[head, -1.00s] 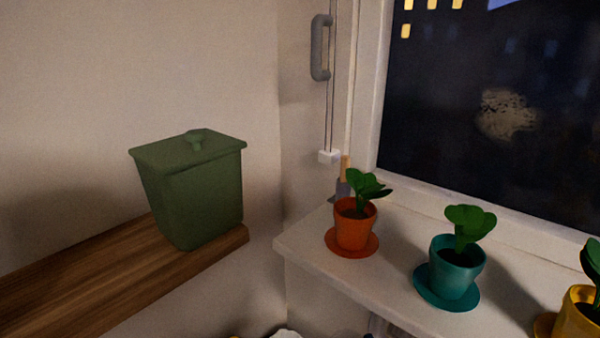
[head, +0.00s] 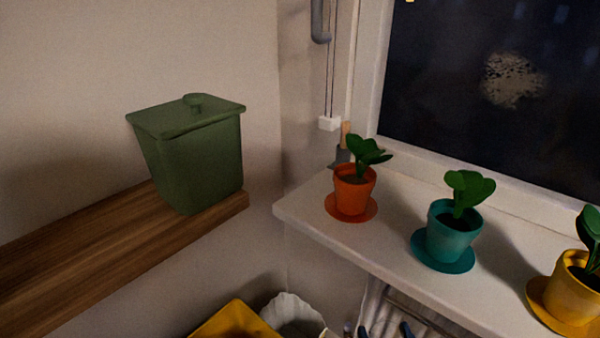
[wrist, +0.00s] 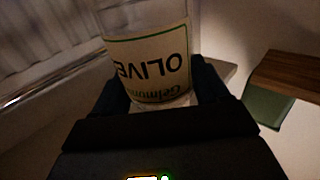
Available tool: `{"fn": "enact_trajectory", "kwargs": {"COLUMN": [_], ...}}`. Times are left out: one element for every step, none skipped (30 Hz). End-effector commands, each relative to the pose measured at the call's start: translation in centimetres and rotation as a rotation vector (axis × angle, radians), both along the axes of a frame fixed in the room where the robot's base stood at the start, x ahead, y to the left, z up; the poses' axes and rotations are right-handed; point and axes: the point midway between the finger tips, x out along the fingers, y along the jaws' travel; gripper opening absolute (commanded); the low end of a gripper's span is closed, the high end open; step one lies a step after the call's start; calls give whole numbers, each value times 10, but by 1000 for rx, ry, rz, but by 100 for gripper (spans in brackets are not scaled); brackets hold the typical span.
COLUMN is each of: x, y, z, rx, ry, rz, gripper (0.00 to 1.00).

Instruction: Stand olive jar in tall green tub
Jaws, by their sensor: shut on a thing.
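The tall green tub (head: 195,160) stands on the wooden shelf at the left in the head view, with its lid (head: 190,115) on top. In the wrist view the olive jar (wrist: 150,65) is between the fingers of my gripper (wrist: 155,98), which is shut on it. The jar's label reads OLIVE and appears upside down. A green thing (wrist: 268,105) under a wooden board shows at the right of the wrist view, possibly the tub. My gripper and the jar are outside the head view.
The wooden shelf (head: 60,260) runs along the left wall. The white windowsill (head: 310,205) holds an orange pot (head: 353,188), a teal pot (head: 452,232) and a yellow pot (head: 573,290). Below are a yellow container (head: 235,322) and a white crumpled thing (head: 292,312).

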Motion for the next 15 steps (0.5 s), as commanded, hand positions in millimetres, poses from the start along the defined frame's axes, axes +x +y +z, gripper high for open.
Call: {"fn": "enact_trajectory", "kwargs": {"x": [2, 2, 3, 4, 4, 5, 5, 6, 6, 7, 7, 8, 8, 8, 8], "y": [-11, -15, -21, -26, -29, -33, -37, -41, -46, -48, -50, -55, -58, -61, -60], "z": [-11, -17, -24, -29, -34, -40, -44, -48, -54, -57, -61, -66, -69, -73, -73], "rx": [1, 1, 1, 0, -1, 0, -1, 0, 0, -1, -1, -1, -1, 0, -2], "ry": [2, 1, 1, 0, 1, 1, 0, 0, 0, 0, -1, 0, -1, -1, -2], "rz": [-15, -18, -25, -32, -34, -38, -42, -48, -53, -54, -57, -63, -67, -71, -69], "gripper": [37, 37, 37, 37, 37, 37, 37, 37, 37, 37, 37, 37, 37, 37, 37]}}
